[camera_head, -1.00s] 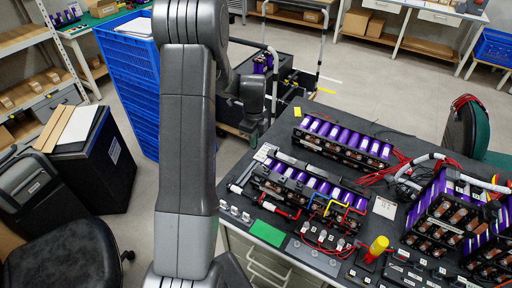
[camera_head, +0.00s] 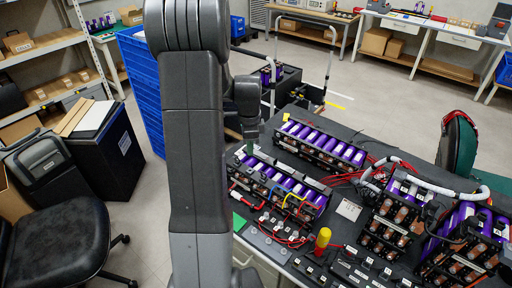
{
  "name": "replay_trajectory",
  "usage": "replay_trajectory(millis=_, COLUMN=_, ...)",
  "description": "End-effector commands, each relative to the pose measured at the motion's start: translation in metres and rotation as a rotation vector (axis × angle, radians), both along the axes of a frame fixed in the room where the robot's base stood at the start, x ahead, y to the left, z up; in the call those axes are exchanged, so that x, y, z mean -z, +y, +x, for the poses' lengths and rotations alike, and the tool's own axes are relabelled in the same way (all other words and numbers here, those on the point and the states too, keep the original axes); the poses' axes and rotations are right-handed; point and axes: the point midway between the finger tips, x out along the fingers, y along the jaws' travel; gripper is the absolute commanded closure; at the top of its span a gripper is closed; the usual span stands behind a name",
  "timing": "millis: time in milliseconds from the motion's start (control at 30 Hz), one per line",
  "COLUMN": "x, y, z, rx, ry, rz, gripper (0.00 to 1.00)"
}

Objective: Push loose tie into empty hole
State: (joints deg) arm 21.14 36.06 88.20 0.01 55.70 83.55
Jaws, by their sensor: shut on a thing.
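My gripper (camera_head: 249,143) points down at the far left end of the near battery module (camera_head: 280,187), just right of my upright arm link. Its fingertips are small and dark here, and a small greenish bit shows at the tip. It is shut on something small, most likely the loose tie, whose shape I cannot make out. The near module has a row of purple cells, black rails and red, blue and yellow wires. The empty hole cannot be made out at this size, and my arm covers part of the module's left side.
A second purple module (camera_head: 320,146) stands behind. Copper-ended modules (camera_head: 392,222) crowd the right of the dark table. A yellow-handled tool (camera_head: 322,240) stands at the front. A white card (camera_head: 348,210) lies between. Blue crates (camera_head: 140,85) stand left, with a black chair (camera_head: 55,245) nearer.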

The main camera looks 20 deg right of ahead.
Motion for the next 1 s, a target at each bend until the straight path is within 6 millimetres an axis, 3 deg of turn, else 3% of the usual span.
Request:
replay_trajectory(millis=600, x=0.062, y=0.0, z=0.0, rx=0.002, ry=0.001, rz=0.0, gripper=1.0)
replay_trajectory(millis=1000, x=0.065, y=0.0, z=0.0, rx=0.002, ry=0.0, rz=0.0, gripper=1.0)
